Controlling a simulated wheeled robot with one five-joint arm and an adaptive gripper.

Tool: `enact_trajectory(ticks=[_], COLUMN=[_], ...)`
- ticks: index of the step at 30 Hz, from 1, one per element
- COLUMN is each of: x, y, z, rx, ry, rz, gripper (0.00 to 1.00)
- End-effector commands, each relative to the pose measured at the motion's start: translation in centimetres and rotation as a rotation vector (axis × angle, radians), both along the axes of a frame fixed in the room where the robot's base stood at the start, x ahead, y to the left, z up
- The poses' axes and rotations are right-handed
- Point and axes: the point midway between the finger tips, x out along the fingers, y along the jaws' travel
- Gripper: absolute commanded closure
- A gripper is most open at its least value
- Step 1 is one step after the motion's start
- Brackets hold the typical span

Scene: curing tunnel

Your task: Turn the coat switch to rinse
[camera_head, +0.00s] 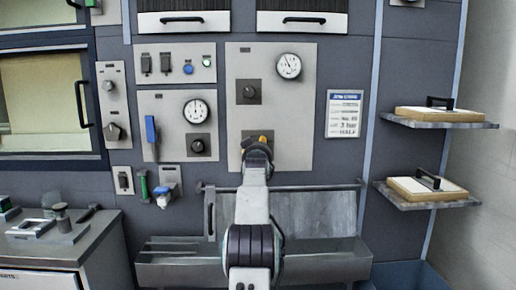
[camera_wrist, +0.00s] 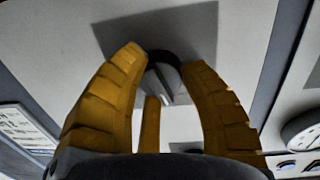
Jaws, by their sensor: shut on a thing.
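A round dark switch knob with a grey pointer bar (camera_wrist: 166,88) shows in the wrist view, on a dark square plate (camera_wrist: 192,32) fixed to a pale panel. My gripper (camera_wrist: 162,72) has its yellow fingers on either side of this knob and is shut on it. In the head view my gripper (camera_head: 258,140) is at the lower part of the pale panel (camera_head: 300,125), below another dark knob (camera_head: 250,92) and a round gauge (camera_head: 288,66). The gripped knob is mostly hidden there by my gripper. I cannot read the switch labels.
A neighbouring panel at left has a gauge (camera_head: 196,110), a knob (camera_head: 198,145) and a blue-handled lever (camera_head: 151,132). A notice (camera_head: 344,114) hangs at right. A metal trough (camera_head: 170,262) lies below; shelves (camera_head: 440,122) with lidded boxes stick out at right.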

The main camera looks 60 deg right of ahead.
Motion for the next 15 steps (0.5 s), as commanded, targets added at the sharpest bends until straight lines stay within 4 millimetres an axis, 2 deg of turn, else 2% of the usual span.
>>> enact_trajectory(ticks=[15], x=[0.1], y=[0.1], z=[0.54], rx=[0.202], ry=[-0.324], rz=[-0.005], gripper=[0.94])
